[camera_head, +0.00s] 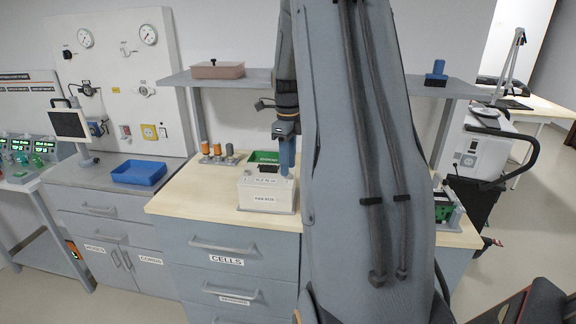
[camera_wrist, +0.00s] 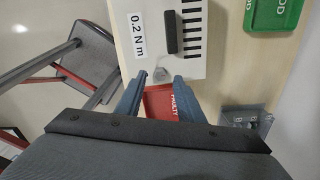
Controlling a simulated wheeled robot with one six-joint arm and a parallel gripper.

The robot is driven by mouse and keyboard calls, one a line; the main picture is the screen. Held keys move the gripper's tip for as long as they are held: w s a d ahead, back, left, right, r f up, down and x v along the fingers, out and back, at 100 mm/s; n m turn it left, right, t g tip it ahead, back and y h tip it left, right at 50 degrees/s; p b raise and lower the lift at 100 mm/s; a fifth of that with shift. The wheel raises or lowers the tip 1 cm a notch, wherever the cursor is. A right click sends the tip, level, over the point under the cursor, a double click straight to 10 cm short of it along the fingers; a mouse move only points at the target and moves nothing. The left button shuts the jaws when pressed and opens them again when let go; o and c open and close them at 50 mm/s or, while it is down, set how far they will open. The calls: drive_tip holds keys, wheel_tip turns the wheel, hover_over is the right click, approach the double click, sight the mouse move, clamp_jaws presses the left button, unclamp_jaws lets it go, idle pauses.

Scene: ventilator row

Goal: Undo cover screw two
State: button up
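A white unit (camera_head: 266,197) stands on the wooden bench, marked with a "0.2 N m" label. In the wrist view its top (camera_wrist: 185,65) shows a black bar and a row of dark slots. A small grey piece (camera_wrist: 160,74) sits at its near edge, between my fingertips; I cannot tell whether it is a cover screw. My gripper (camera_wrist: 160,80) points down at the unit's edge with its two blue fingers apart. Gaps show on both sides of the grey piece. In the head view my gripper (camera_head: 287,160) is over the unit's right end, and my arm hides the bench beyond.
A red tray (camera_wrist: 163,101) marked "FAULTY" lies below my fingers. A green tray (camera_head: 264,157) is behind the unit. A rack with orange cylinders (camera_head: 211,148) stands left of it. A shelf (camera_head: 222,78) spans above. A blue tray (camera_head: 139,173) is on the left counter.

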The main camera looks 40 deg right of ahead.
drive_tip(key=shift+f, duration=0.95)
drive_tip(key=shift+c, duration=0.5)
clamp_jaws()
